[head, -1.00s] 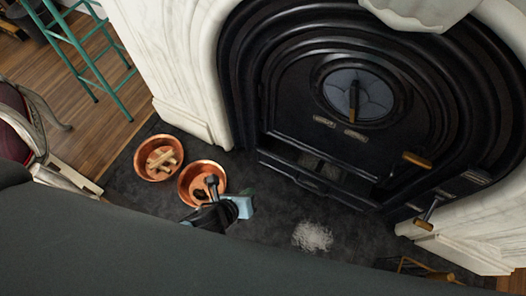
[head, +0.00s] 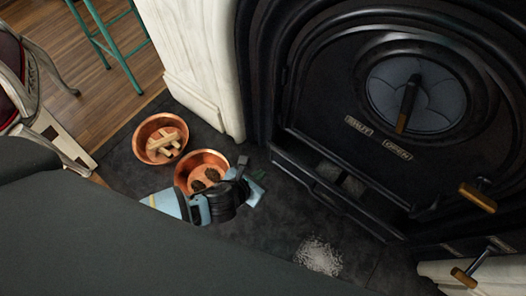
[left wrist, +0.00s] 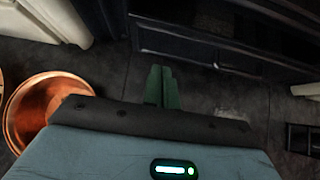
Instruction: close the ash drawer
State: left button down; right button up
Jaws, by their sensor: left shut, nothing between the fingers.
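The black ash drawer (head: 322,193) sits low at the base of the stove in the head view. It stands out from the stove, and its open top shows some grey pieces inside. In the left wrist view a dark front (left wrist: 185,45) that appears to be the drawer lies beyond the fingertips. My left gripper (head: 261,177) is low over the hearth, to the left of the drawer and apart from it. Its green fingers (left wrist: 162,88) are shut together and empty in the left wrist view. My right gripper is in neither view.
Two copper bowls stand on the dark hearth: one with wood pieces (head: 146,131), and a nearer one (head: 216,158) with dark lumps, close beside my left gripper. A pale ash pile (head: 319,256) lies in front of the drawer. Brass-tipped handles (head: 478,197) stick out at right.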

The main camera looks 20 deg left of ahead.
aim_at(283, 155)
pick_arm(q)
jog(key=b+x, duration=0.2)
jog(key=x, duration=0.1)
jog(key=r+b+x, duration=0.1)
jog(key=b+x, duration=0.1)
jog(key=x, duration=0.1)
jog(key=w+b+x, duration=0.1)
jog(key=b+x, duration=0.1)
jog(key=x, duration=0.2)
jog(key=shift+w+d+r, duration=0.1)
jog(key=shift+w+d, duration=0.05)
jog(key=shift+d, duration=0.05)
jog(key=shift+w+d+b, duration=0.15)
jog(key=shift+w+b, duration=0.3)
jog(key=shift+b, duration=0.1)
jog(key=shift+w, duration=0.15)
